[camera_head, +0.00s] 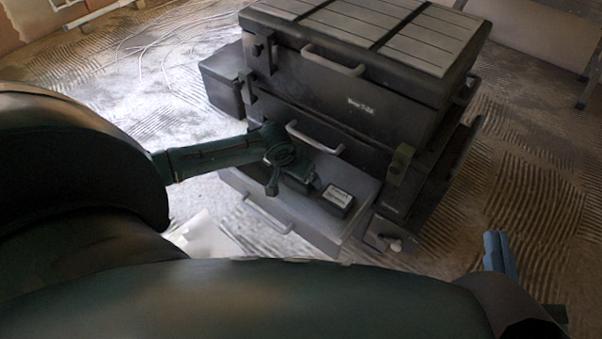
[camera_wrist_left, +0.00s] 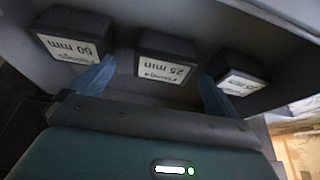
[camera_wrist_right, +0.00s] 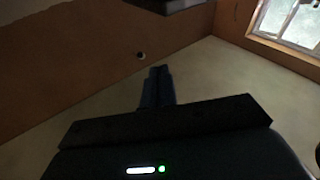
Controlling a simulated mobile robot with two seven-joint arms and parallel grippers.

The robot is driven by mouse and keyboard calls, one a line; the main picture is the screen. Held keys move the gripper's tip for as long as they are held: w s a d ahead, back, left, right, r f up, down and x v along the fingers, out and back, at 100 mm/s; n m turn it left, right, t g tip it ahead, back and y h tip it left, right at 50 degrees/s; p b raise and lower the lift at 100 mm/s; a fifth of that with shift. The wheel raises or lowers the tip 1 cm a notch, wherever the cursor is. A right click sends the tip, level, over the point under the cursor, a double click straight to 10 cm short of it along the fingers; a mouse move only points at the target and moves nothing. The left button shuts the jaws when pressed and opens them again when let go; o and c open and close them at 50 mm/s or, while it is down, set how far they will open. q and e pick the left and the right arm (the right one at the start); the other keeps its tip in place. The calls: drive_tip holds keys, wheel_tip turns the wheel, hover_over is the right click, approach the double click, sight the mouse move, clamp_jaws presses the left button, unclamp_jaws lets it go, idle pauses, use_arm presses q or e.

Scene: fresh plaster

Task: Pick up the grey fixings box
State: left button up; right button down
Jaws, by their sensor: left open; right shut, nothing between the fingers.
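Several dark small boxes with white labels lie in an open drawer (camera_head: 262,207). In the left wrist view a middle box (camera_wrist_left: 165,52) reads "Fixings 25 mm", one on the left (camera_wrist_left: 72,35) reads "Fixings 60 mm", and one on the right (camera_wrist_left: 238,78) has a label only partly legible. I cannot tell by colour which is the grey one. My left gripper (camera_wrist_left: 157,74) is open over the drawer, its blue fingers on either side of the middle box's near part; contact is unclear. One labelled box (camera_head: 338,197) shows beside it in the head view. My right gripper (camera_head: 500,252) is shut and empty, away from the drawer.
A stacked dark tool chest (camera_head: 350,65) with handles stands behind and above the open drawer. A dark case (camera_head: 222,78) stands at its left. Pale cables (camera_head: 150,45) lie at the upper left.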

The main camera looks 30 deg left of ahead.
use_arm(q)
drive_tip(key=x, duration=0.1)
drive_tip(key=b+x, duration=0.2)
drive_tip(key=shift+w+a, duration=0.25)
drive_tip(key=shift+a, duration=0.05)
drive_tip(key=shift+w+f, duration=0.15)
drive_tip(key=shift+f, duration=0.25)
drive_tip(key=shift+w+f+b, duration=0.15)
drive_tip(key=shift+f+b, duration=0.05)
drive_tip(key=shift+b, duration=0.15)
use_arm(e)
drive_tip(key=shift+w+r+n+t+y, duration=0.2)
drive_tip(key=shift+r+n+t+y, duration=0.1)
drive_tip(key=shift+r+y, duration=0.25)
drive_tip(key=shift+w+r+n+t+y, duration=0.2)
drive_tip(key=shift+r+n+y, duration=0.15)
drive_tip(key=shift+r, duration=0.25)
use_arm(q)
drive_tip(key=shift+c, duration=0.6)
drive_tip(key=shift+r, duration=0.1)
drive_tip(key=c, duration=1.1)
